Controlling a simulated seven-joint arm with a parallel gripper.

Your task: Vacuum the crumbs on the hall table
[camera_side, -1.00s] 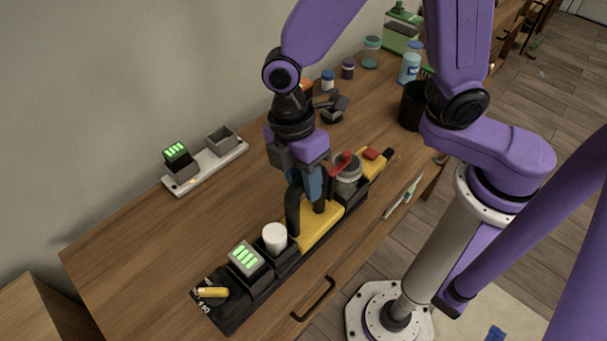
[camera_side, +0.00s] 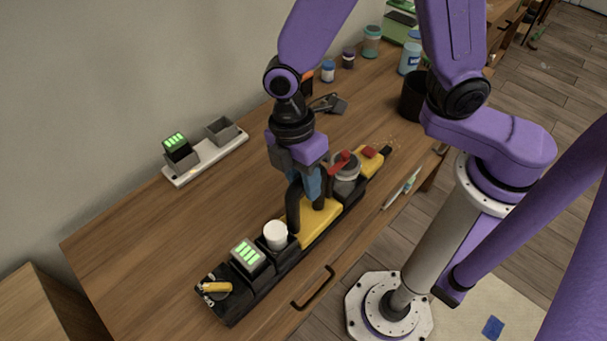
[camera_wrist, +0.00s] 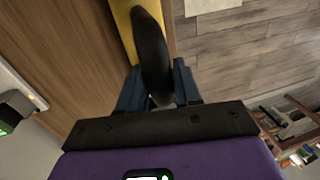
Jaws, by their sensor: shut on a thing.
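The handheld vacuum, with a yellow and black body (camera_side: 320,221), lies along the front of the wooden hall table (camera_side: 130,245). My gripper (camera_side: 306,196) is shut on its black loop handle (camera_side: 293,207); in the wrist view the handle (camera_wrist: 151,50) stands between the blue fingers (camera_wrist: 160,92). The vacuum carries a battery with green bars (camera_side: 248,257), a white cap (camera_side: 275,235), a yellow knob (camera_side: 217,287) and a canister with a red lever (camera_side: 341,162). Its black nozzle end (camera_side: 386,151) is by a faint scatter of crumbs (camera_side: 388,142). Whether its underside touches the table is unclear.
A white charging base (camera_side: 207,160) with another green-barred battery (camera_side: 176,148) stands near the wall. A black cup (camera_side: 412,96), a pale blue container (camera_side: 409,58) and jars (camera_side: 371,41) stand toward the far end. A pen-like tool (camera_side: 402,188) lies at the front edge.

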